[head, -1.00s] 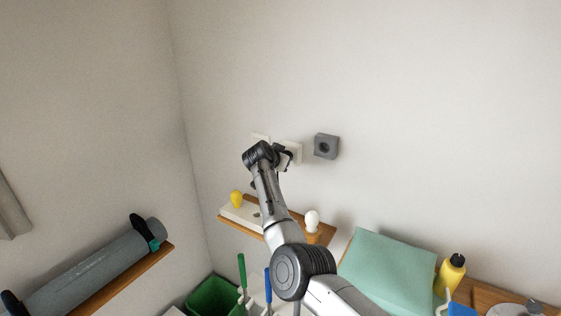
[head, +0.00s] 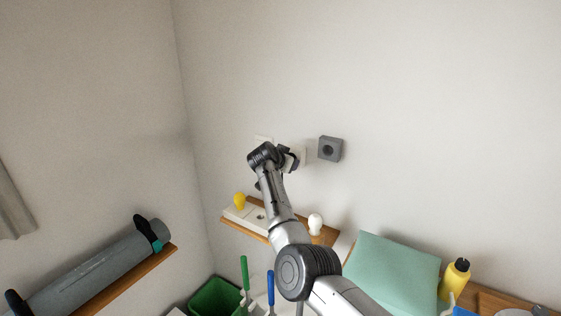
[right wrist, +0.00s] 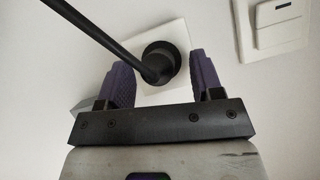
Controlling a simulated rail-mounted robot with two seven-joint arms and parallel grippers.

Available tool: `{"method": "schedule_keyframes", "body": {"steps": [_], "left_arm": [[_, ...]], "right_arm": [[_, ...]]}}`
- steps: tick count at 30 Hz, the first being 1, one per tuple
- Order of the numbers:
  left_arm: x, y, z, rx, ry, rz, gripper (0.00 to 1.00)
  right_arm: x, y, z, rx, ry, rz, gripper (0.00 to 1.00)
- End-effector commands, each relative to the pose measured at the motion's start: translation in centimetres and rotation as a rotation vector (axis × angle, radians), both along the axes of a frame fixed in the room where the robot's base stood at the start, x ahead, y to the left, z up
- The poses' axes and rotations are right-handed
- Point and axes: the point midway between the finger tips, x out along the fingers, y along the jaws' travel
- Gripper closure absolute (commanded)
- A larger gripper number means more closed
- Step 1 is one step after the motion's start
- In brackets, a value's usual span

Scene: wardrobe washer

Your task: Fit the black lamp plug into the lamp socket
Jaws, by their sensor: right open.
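The black plug (right wrist: 160,62) is round, with a thick black cord (right wrist: 95,35) running to the upper left in the right wrist view. It sits against the middle of a square white socket plate (right wrist: 178,38); how deep it is in cannot be told. My right gripper (right wrist: 158,76) is open, its two purple fingers on either side of the plug with gaps showing. In the head view my right gripper (head: 289,158) is at the wall, in front of the white plate (head: 301,155), and the plug is hidden there. My left gripper is not in view.
A grey square socket (head: 330,149) is on the wall to the right. A white switch plate (right wrist: 278,22) is beside the socket plate. Below are a wooden shelf (head: 325,236) with a white strip (head: 240,212), a yellow object (head: 240,200) and a white bulb (head: 315,222).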

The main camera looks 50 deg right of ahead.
Motion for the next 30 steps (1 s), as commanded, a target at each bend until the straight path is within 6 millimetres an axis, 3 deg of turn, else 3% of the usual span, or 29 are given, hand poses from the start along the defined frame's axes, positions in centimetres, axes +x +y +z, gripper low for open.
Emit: {"method": "schedule_keyframes", "body": {"steps": [7,21,30], "left_arm": [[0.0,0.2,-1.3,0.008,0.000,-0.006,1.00],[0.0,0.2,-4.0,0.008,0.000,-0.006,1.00],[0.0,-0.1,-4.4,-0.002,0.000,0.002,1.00]], "right_arm": [[-0.6,2.6,1.0,-0.001,-0.004,0.002,0.40],[-2.7,9.9,5.1,0.000,-0.004,0.003,0.40],[-3.2,11.5,6.2,0.000,0.000,0.001,0.40]]}}
